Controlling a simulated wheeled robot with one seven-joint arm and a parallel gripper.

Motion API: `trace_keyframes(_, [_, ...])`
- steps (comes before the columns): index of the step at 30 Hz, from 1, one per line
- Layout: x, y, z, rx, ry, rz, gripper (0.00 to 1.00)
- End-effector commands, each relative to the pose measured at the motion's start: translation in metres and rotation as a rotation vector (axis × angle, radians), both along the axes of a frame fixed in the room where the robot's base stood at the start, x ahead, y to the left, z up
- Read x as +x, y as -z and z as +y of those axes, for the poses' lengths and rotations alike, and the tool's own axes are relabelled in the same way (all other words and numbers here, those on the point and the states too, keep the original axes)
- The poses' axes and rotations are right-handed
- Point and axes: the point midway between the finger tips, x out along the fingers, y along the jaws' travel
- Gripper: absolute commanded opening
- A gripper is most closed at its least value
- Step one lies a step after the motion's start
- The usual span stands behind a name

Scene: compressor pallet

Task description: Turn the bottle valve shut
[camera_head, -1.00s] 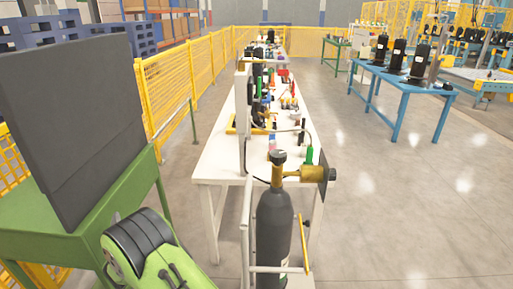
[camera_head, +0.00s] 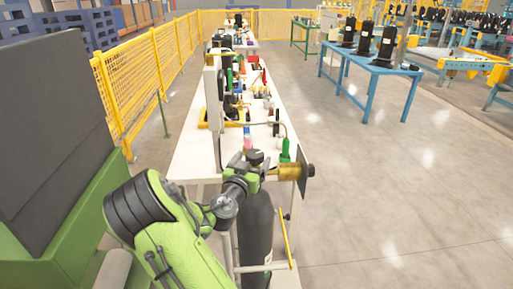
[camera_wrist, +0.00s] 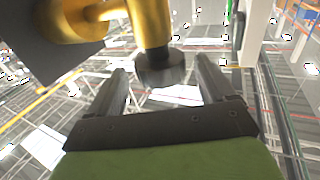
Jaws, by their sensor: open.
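A dark gas bottle (camera_head: 257,232) stands upright on a white trolley frame in front of the long white table. A brass valve body with a black knob (camera_head: 255,156) is on its top, and a brass fitting (camera_head: 287,172) points right to a dark plate. My gripper (camera_head: 245,170) is at the valve, from the left side. In the wrist view, the black knob (camera_wrist: 160,70) shows just beyond and between the two spread fingertips of my gripper (camera_wrist: 165,85). The fingers look clear of the knob. The head view partly hides the fingers.
The long white table (camera_head: 190,160) behind the bottle carries tools, bottles and hoses. A green stand with a dark panel (camera_head: 50,120) is at the left. A blue table (camera_head: 395,75) with black compressors stands back right. The floor at right is clear.

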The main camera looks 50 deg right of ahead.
Motion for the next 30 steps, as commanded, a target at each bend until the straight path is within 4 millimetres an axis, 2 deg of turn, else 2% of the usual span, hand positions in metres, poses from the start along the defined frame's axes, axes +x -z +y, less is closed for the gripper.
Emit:
trace_keyframes(3, [0.007,-0.003,-0.025,-0.001,0.002,0.000,0.83])
trace_keyframes(6, [0.012,-0.002,-0.038,0.000,0.000,0.000,0.83])
trace_keyframes(10, [0.015,0.000,-0.044,0.001,-0.002,0.000,0.83])
trace_keyframes(16, [0.015,0.001,-0.044,0.002,-0.002,0.002,0.83])
trace_keyframes(26, [0.015,0.001,-0.044,0.001,-0.002,0.000,0.34])
trace_keyframes(30, [0.016,0.002,-0.044,-0.001,0.010,0.000,0.32])
